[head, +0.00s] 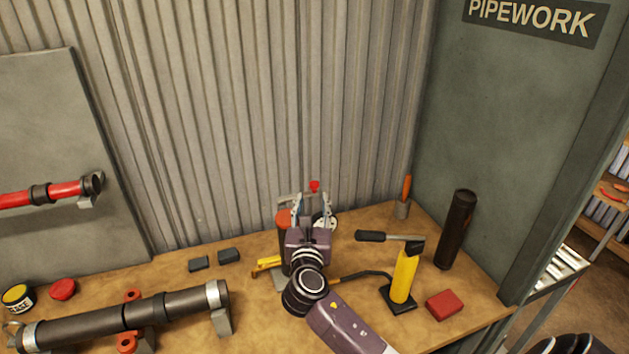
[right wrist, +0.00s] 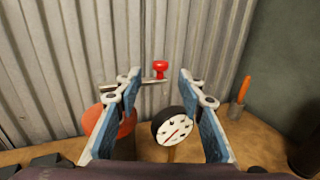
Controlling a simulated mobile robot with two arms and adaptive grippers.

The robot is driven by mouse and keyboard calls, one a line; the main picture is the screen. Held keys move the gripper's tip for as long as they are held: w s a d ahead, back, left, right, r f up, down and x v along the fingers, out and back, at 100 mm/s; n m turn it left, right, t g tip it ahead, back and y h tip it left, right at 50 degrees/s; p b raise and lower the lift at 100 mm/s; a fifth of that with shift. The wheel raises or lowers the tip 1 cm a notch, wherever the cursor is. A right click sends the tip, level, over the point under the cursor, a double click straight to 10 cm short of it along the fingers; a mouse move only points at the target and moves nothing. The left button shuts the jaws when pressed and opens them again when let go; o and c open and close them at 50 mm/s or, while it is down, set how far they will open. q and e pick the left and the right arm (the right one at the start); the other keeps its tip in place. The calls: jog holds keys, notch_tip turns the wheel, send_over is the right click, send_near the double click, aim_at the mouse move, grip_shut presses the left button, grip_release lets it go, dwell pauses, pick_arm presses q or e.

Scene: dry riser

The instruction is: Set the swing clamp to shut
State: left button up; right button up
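A pale metal bar with a red knob (head: 314,186), which looks like the swing clamp, stands at the back of the bench by the corrugated wall. In the right wrist view the red knob (right wrist: 160,68) shows between and just beyond my fingertips, and the bar runs left behind the left finger. My right gripper (head: 312,206) is open with nothing between its fingers, and hides the clamp's lower part. An orange-red cylinder (right wrist: 112,122) and a round white-faced gauge (right wrist: 174,130) are below the bar. My left gripper is out of view.
A yellow hand pump (head: 403,276) with a black lever stands right of my arm, near a red block (head: 444,304) and a dark cylinder (head: 457,230). A dark pipe assembly (head: 125,315) lies at front left. Two small dark blocks (head: 228,255) lie left of the clamp.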

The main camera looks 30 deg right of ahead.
aim_at(314, 186)
jog(key=x, duration=0.2)
jog(key=r+p+x, duration=0.1)
jog(key=x, duration=0.1)
jog(key=shift+w+d+f, duration=0.3)
jog(key=shift+w+d, duration=0.3)
jog(key=shift+w, duration=0.3)
jog(key=shift+w+d+p, duration=0.25)
jog(key=shift+w+p, duration=0.05)
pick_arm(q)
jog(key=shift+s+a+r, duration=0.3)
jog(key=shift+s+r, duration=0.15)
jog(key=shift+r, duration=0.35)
pick_arm(e)
jog(key=c, duration=0.8)
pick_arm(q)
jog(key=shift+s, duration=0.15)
pick_arm(e)
grip_shut()
